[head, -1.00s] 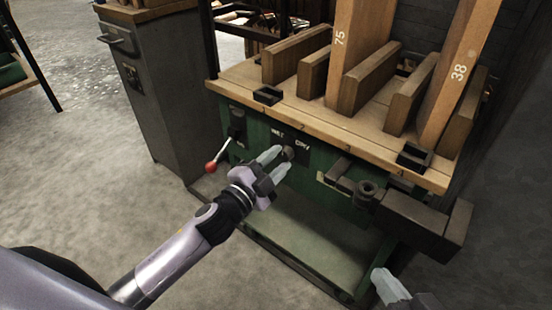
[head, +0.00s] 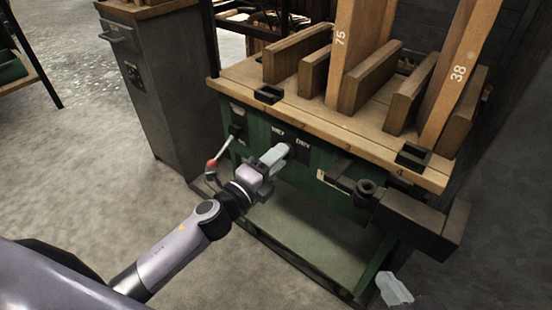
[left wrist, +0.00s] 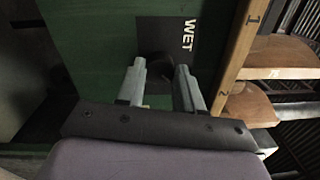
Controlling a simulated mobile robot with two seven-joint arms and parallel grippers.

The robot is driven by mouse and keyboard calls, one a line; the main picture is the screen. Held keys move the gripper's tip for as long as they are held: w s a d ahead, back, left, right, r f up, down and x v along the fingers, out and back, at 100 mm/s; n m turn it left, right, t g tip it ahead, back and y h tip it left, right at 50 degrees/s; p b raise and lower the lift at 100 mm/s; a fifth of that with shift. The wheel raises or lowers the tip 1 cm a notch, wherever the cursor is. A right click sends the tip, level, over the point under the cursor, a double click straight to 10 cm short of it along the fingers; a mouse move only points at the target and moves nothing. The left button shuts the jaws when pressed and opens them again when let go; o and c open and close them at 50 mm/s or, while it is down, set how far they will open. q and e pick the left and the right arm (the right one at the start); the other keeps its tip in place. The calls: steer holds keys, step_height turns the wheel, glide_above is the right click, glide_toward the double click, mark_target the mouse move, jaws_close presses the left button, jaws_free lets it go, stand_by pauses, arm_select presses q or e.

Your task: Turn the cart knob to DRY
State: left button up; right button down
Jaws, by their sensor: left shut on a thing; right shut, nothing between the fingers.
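The green cart (head: 262,130) has a dark plate marked WET (head: 278,132) at left and DRY (head: 303,142) at right, below the wooden top. The dark knob (left wrist: 156,66) shows in the left wrist view between my left fingers, beside the WET lettering (left wrist: 188,35). My left gripper (head: 281,153) is shut on the knob, its fingers nearly in line in the head view and hiding most of it. The knob's pointer cannot be made out. My right gripper (head: 393,288) is shut and empty at the bottom edge, apart from the cart.
A red-tipped lever (head: 211,165) stands left of my left gripper. A dark vise (head: 405,208) juts out at the cart's right. Upright boards marked 75 (head: 352,50) and 38 (head: 460,75) stand on the top. A grey cabinet (head: 155,85) is at left.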

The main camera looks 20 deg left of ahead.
stand_by(0.6)
arm_select(q)
steer(key=o, duration=1)
steer(key=shift+o, duration=0.2)
steer(key=v, duration=0.7)
steer(key=shift+s, duration=0.1)
